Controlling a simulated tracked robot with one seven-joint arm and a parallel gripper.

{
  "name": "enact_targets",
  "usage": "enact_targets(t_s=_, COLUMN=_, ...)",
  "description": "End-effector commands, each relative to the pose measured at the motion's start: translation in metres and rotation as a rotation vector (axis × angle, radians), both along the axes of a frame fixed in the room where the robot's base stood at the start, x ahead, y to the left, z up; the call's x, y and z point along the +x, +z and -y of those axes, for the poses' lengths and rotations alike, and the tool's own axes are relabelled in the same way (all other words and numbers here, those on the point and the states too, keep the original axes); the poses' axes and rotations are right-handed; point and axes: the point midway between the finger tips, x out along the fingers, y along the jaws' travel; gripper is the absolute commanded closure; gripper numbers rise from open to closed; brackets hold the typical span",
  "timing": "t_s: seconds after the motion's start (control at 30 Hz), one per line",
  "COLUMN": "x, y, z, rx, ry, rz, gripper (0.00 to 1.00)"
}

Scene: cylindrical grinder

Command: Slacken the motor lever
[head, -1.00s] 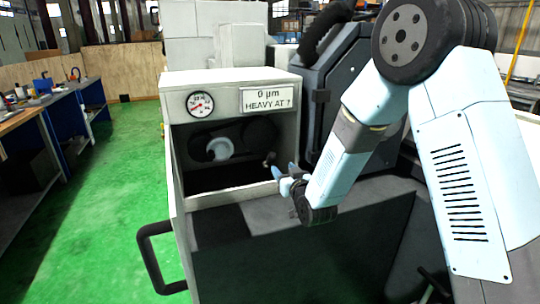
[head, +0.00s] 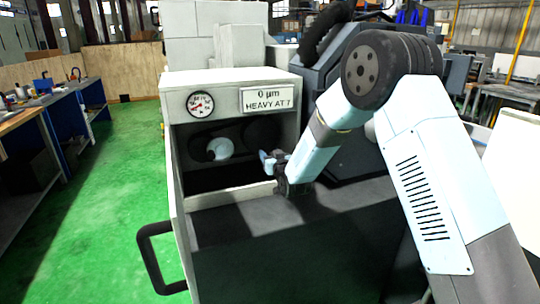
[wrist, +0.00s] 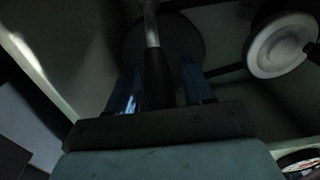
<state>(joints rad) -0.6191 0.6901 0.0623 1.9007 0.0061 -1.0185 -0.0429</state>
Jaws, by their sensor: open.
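The motor lever (wrist: 153,68) shows in the wrist view as a pale metal rod with a black grip. Its grip lies between the two blue fingers of my gripper (wrist: 161,84), with a gap to the right finger; contact with the left one is hard to judge. My gripper is open. In the head view, my gripper (head: 268,161) is at the right side of the grinder's open recess, and it hides the lever there.
A white pulley (wrist: 280,45) is right of the lever in the wrist view; it is also in the recess in the head view (head: 220,149). A dark wheel (wrist: 187,42) is behind the lever.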

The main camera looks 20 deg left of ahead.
Motion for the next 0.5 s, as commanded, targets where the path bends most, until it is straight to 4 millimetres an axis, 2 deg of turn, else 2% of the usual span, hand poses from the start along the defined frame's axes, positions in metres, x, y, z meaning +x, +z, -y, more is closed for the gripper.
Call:
enact_targets(t_s=0.33, x=0.0023, y=0.0005, z=-0.0018, rx=0.001, ry=0.000, rz=0.001, gripper=0.49)
enact_targets(t_s=0.5, x=0.0022, y=0.0005, z=-0.0017, rx=0.001, ry=0.000, rz=0.001, gripper=0.66)
